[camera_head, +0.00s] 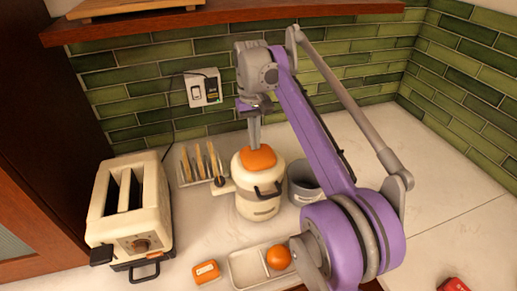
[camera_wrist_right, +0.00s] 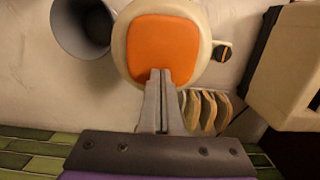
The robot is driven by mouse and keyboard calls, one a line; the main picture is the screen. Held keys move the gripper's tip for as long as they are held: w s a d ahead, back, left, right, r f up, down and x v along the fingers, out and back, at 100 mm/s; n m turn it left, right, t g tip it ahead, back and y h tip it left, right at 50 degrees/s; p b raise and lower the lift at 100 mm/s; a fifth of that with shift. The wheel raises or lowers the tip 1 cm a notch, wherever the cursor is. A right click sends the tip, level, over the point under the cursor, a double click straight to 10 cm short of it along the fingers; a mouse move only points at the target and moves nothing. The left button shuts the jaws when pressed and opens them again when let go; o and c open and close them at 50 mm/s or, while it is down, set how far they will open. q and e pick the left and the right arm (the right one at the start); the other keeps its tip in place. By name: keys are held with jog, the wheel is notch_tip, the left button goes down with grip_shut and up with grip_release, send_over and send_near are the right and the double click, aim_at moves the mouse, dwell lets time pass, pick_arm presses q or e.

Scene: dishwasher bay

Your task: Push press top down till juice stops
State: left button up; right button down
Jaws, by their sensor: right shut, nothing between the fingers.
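The juice press (camera_head: 257,185) is a cream, rounded body with an orange top (camera_head: 259,158) and a dark handle on its front. It stands upright on the counter. My right gripper (camera_head: 255,145) points down with its fingers shut and empty, the tips at the back part of the orange top. In the right wrist view the shut fingertips (camera_wrist_right: 160,74) overlap the edge of the orange top (camera_wrist_right: 163,45). Whether they touch it or hover just above I cannot tell. No juice shows. My left gripper is not in view.
A cream toaster (camera_head: 131,209) stands left of the press, with a toast rack (camera_head: 200,163) behind. A grey container (camera_head: 303,183) is close on the right. The counter at right is mostly clear.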

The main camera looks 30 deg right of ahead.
jog(key=shift+w+d+r, duration=0.15)
jog(key=shift+w+r, duration=0.15)
jog(key=shift+w, duration=0.35)
jog(key=shift+w+f, duration=0.25)
jog(key=shift+f, duration=0.05)
jog(key=shift+s+r, duration=0.4)
pick_arm(q)
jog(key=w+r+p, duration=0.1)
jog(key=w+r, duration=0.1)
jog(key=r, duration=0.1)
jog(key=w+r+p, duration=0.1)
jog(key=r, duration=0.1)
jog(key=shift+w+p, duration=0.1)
jog(key=shift+p, duration=0.25)
pick_arm(e)
notch_tip(320, 180, up, 10)
jog(key=w, duration=0.2)
jog(key=shift+d, duration=0.15)
jog(key=shift+s, duration=0.15)
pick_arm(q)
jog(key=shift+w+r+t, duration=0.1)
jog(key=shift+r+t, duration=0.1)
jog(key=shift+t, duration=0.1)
pick_arm(e)
jog(key=s+f, duration=0.1)
jog(key=s, duration=0.1)
jog(key=s+a+f, duration=0.1)
jog(key=shift+s+f, duration=0.3)
jog(key=shift+s, duration=0.1)
